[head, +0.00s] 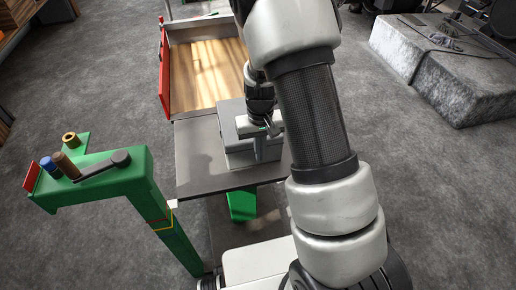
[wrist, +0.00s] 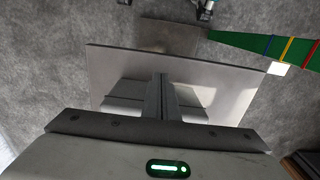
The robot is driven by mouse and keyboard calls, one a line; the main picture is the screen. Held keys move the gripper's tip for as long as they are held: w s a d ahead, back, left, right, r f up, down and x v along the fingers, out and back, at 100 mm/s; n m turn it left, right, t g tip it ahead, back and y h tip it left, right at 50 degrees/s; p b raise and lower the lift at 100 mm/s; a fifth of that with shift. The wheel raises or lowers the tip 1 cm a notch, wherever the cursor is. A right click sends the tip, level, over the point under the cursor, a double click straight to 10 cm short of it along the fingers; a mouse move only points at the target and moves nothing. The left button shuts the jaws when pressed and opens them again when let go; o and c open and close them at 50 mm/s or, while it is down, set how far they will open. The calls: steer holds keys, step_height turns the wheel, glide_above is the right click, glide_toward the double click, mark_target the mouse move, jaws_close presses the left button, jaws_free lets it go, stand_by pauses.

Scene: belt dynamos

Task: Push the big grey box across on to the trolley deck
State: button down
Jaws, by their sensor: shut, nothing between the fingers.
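The big grey box (head: 238,158) stands on a dark grey table top (head: 195,165). My arm hides the right part of the box and table.
A green post with an arm (head: 105,178) stands left of the table, carrying a crank handle and several coloured knobs. A red flap (head: 165,75) stands at the trolley's left side. A grey fabric-like block (head: 450,70) lies at right. Carpet between is clear.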

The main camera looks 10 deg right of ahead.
step_height(320, 180, down, 8)
steer(key=shift+r+b, duration=0.1)
steer(key=shift+b, duration=0.85)
steer(key=w, duration=0.2)
steer(key=shift+w+r, duration=0.25)
steer(key=shift+w, duration=0.8)
steer(key=shift+r, duration=0.1)
steer(key=w+b, duration=0.4)
steer(key=w, duration=1.7)
steer(key=shift+w, duration=0.6)
steer(key=shift+r, duration=0.1)
